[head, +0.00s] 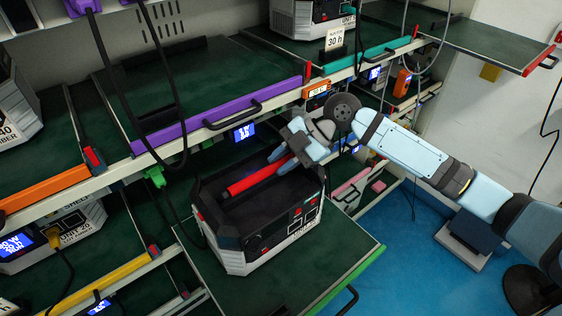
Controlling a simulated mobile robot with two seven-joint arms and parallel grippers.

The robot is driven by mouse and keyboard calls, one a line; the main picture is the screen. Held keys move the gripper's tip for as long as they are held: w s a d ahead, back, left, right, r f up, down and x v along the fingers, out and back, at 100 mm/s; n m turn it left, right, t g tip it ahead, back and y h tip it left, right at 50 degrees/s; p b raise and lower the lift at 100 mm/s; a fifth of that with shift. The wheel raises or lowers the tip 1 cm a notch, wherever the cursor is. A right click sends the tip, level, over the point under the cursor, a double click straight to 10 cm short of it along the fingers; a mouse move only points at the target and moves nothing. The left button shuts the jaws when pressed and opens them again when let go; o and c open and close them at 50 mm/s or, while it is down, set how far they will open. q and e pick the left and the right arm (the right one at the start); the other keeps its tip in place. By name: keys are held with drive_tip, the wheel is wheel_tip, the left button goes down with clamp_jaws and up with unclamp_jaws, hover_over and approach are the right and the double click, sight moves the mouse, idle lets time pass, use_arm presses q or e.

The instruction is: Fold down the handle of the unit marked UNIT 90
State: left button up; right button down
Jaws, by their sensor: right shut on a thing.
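A black and light grey unit (262,240) stands on the pulled-out green-edged shelf at the lower middle. Its front carries a label starting with UNIT; the number is too small to read surely. Its red handle (255,178) crosses above the dark recessed top. I cannot tell exactly how far the handle is tilted. My right gripper (291,160) reaches in from the right and is shut on the red handle near its right end, hiding that part. My left gripper is not in view.
The green-edged shelf (215,285) has bare room in front of the unit. A purple-edged shelf (185,127) is just behind, with a black cable hanging near the unit's left. Another unit (305,18) stands on the upper shelf; UNIT 20 (75,238) sits lower left. Blue floor lies right.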

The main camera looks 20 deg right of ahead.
drive_tip(key=c, duration=1)
unclamp_jaws()
drive_tip(key=shift+o, duration=0.2)
drive_tip(key=b+v, duration=0.2)
drive_tip(key=v, duration=1.1)
drive_tip(key=shift+s+d+r, duration=0.15)
drive_tip(key=shift+d+r, duration=0.1)
drive_tip(key=shift+r, duration=0.1)
